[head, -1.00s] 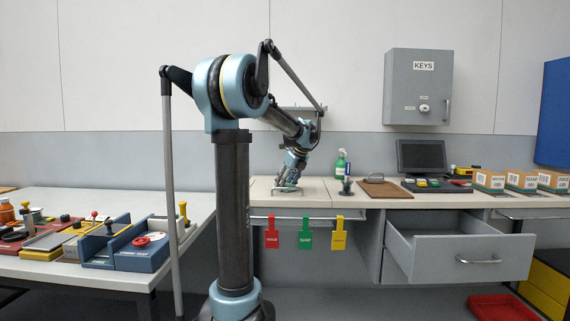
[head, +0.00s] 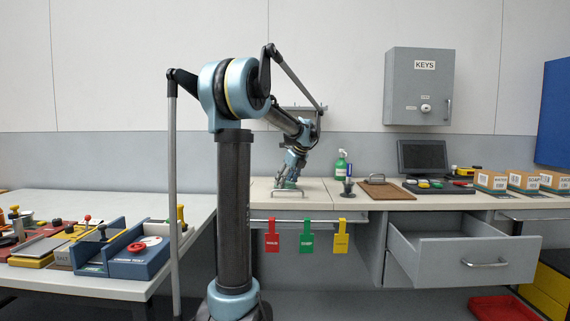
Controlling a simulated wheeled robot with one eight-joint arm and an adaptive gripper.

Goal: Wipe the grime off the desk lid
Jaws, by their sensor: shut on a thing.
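The desk lid (head: 313,187) is the pale panel at the left part of the back desk, with a metal handle (head: 290,193) at its front edge. My gripper (head: 287,183) is low over the lid, close behind the handle. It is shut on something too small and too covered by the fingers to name. I cannot make out any grime on the lid from here. A green spray bottle (head: 341,166) stands on the desk to the right of my gripper.
A dark cup-like holder (head: 347,188), a brown clipboard (head: 386,190) and a monitor (head: 422,156) stand to the right. An open drawer (head: 460,250) juts out below. Red, green and yellow tags (head: 307,237) hang in front. A left table (head: 70,285) holds several devices.

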